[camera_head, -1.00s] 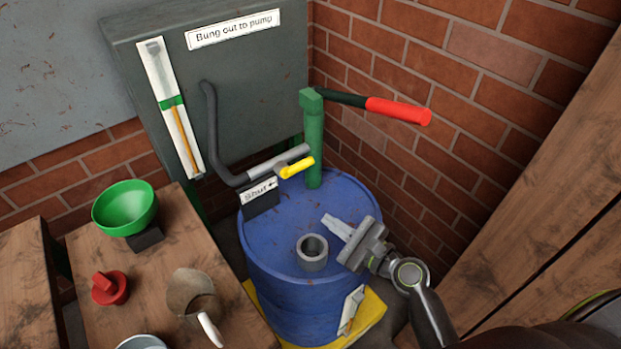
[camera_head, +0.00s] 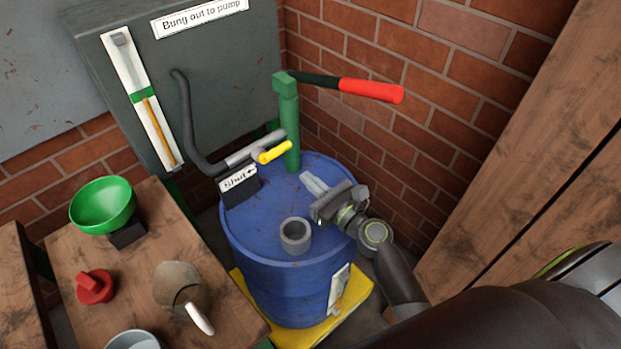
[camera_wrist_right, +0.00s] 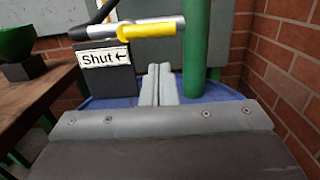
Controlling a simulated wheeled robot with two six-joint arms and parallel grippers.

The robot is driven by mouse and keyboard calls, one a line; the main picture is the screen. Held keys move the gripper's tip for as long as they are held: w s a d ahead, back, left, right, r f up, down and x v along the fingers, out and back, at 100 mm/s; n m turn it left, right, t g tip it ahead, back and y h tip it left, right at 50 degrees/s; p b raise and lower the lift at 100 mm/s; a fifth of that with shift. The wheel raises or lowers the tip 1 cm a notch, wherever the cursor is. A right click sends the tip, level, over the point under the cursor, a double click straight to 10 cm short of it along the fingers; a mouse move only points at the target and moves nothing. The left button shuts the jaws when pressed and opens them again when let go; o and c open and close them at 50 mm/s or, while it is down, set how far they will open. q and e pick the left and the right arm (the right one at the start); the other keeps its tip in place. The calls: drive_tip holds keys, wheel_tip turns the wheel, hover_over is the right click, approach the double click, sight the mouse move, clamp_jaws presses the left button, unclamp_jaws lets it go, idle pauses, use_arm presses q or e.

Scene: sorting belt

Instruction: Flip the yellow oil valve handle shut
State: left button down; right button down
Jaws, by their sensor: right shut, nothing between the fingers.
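The yellow valve handle (camera_head: 275,152) sits at the end of a grey pipe (camera_head: 255,148) above the blue drum (camera_head: 262,222), and points right, away from the arrow's direction. A sign reading "Shut" with a left-pointing arrow (camera_head: 239,179) is just below it. In the right wrist view the yellow handle (camera_wrist_right: 148,29) lies across above the fingers, left of the green post. My right gripper (camera_head: 311,182) is shut and empty over the drum top, below and to the right of the handle and apart from it. My left gripper is not in view.
A green pump post (camera_head: 289,120) with a red-gripped lever (camera_head: 370,90) stands behind the handle. A grey bung collar (camera_head: 295,235) rises from the drum. A wooden table (camera_head: 135,265) at left holds a green bowl (camera_head: 103,204). A brick wall is close at right.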

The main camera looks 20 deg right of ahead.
sight(286, 149)
drive_tip(key=x, duration=0.7)
drive_tip(key=shift+w, duration=0.2)
drive_tip(key=shift+d+r+n, duration=0.1)
drive_tip(key=shift+r+n, duration=0.45)
drive_tip(key=shift+n, duration=0.45)
drive_tip(key=n, duration=0.1)
drive_tip(key=r+n+p, duration=0.1)
drive_tip(key=n, duration=0.1)
drive_tip(key=shift+w+d+r, duration=0.1)
drive_tip(key=shift+d+r, duration=0.05)
drive_tip(key=shift+r, duration=0.2)
drive_tip(key=a+r+n, duration=0.1)
drive_tip(key=n, duration=0.3)
drive_tip(key=a+r+n+p, duration=0.1)
drive_tip(key=r+n, duration=0.1)
drive_tip(key=n, duration=0.2)
drive_tip(key=s+a+r+n, duration=0.1)
drive_tip(key=r+n, duration=0.1)
drive_tip(key=n, duration=0.2)
drive_tip(key=shift+n+g+y, duration=0.3)
drive_tip(key=shift+g, duration=0.1)
drive_tip(key=shift+s+p, duration=0.1)
drive_tip(key=shift+p, duration=0.2)
